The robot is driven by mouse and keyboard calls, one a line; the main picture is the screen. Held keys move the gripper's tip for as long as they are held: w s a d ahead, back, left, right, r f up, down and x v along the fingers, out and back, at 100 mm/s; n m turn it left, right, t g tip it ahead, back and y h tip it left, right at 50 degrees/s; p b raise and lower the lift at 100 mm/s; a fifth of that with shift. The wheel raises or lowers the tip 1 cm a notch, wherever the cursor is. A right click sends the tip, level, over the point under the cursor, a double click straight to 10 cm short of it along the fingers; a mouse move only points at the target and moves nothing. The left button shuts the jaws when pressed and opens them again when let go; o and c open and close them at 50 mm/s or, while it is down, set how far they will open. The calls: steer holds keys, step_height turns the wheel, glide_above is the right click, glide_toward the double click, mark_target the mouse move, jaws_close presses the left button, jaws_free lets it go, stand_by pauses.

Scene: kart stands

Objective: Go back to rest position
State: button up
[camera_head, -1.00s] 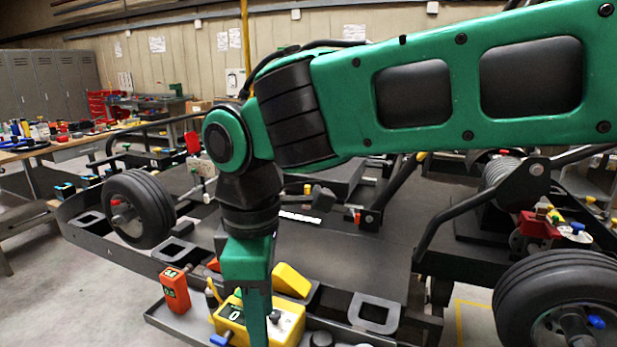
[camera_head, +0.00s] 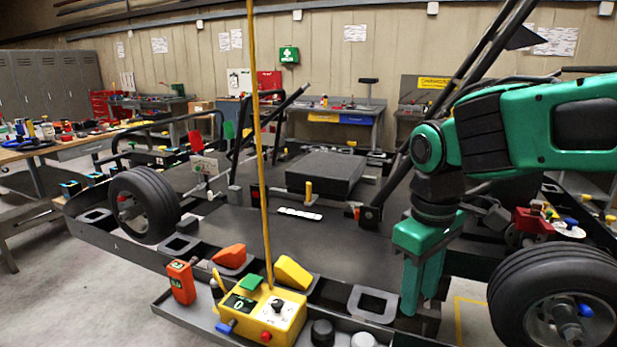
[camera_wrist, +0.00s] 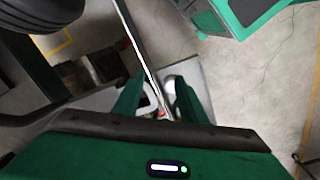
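My gripper (camera_head: 411,310) points down at the right of the head view, beside the front edge of the kart and left of the right wheel. The green arm reaches in from the right edge of the head view. A yellow control box (camera_head: 292,318) with a knob and a red button stands on the tray, left of my gripper and apart from it.
The tray (camera_head: 190,325) also carries an orange meter (camera_head: 181,283) and black round pieces. Kart wheels (camera_head: 145,205) stand left and right (camera_head: 545,290). A yellow pole (camera_head: 259,130) rises near the box. A cluttered workbench (camera_head: 60,147) is at left. Floor at lower left is clear.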

steer(key=s+d+f+m, duration=0.3)
steer(key=s+d+m, duration=0.4)
steer(key=d, duration=0.4)
steer(key=s+d+f+m, duration=0.3)
steer(key=s+d+m, duration=0.3)
steer(key=d, duration=0.5)
steer(key=shift+s+f+m+y, duration=0.3)
steer(key=shift+s+f+m, duration=0.1)
steer(key=shift+s, duration=0.4)
